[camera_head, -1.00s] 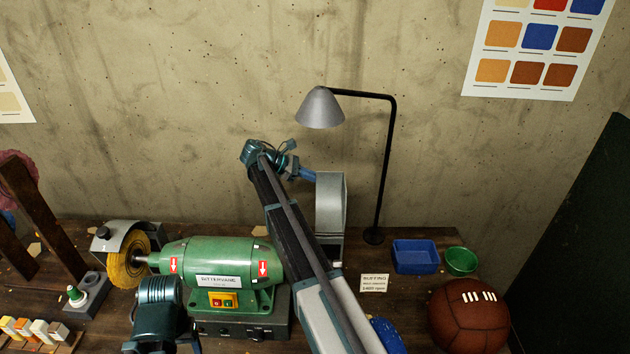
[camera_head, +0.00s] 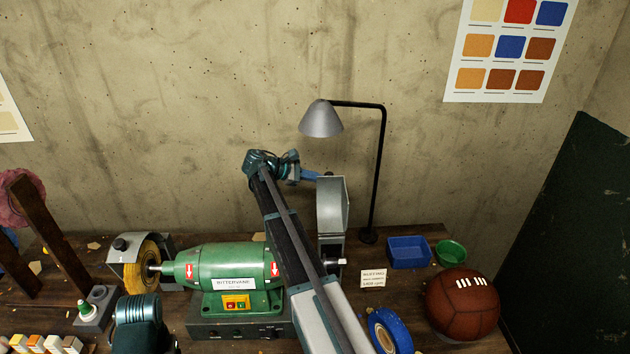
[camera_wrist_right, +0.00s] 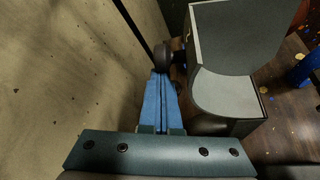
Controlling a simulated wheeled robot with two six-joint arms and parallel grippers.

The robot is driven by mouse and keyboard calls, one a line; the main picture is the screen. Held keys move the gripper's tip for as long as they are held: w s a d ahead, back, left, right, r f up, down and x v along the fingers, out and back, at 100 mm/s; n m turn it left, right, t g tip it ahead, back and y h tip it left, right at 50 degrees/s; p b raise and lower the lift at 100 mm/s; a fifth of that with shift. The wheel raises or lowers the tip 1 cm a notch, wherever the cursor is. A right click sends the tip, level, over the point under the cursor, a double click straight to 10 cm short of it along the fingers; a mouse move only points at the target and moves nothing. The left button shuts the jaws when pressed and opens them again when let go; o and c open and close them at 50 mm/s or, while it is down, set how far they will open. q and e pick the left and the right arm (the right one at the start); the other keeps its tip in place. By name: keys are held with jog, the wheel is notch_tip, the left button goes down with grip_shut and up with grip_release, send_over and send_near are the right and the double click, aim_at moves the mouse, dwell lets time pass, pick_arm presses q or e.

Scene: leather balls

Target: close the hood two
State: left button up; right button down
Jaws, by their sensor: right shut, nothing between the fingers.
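The right-hand grey metal hood (camera_head: 333,207) stands upright at the right end of the green buffing machine (camera_head: 228,268). My right gripper (camera_head: 314,176) reaches over the machine to the hood's upper left edge.
A lamp (camera_head: 322,119) on a black stand (camera_head: 378,180) rises just behind the hood. The left hood (camera_head: 130,246) covers a yellow wheel (camera_head: 141,272). A blue wheel (camera_head: 388,330), blue bin (camera_head: 408,252), green bowl (camera_head: 451,252) and brown ball (camera_head: 463,303) lie to the right.

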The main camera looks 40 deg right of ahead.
jog(key=s+a+r+m+t+h, duration=0.1)
jog(key=s+a+r+m+h, duration=0.15)
jog(key=s, duration=0.25)
jog(key=s+a+r+m+t+h, duration=0.1)
jog(key=s+a+r+m, duration=0.25)
jog(key=s, duration=0.25)
jog(key=s+a+f+m+h+b, duration=0.3)
jog(key=s+a+f+m+b, duration=0.2)
jog(key=s+b, duration=0.5)
jog(key=shift+s+a+f+m+t+b, duration=0.15)
jog(key=shift+s+a+m+t+b, duration=0.25)
jog(key=shift+a+b, duration=0.55)
jog(key=shift+a+h, duration=0.2)
jog(key=shift+h, duration=0.05)
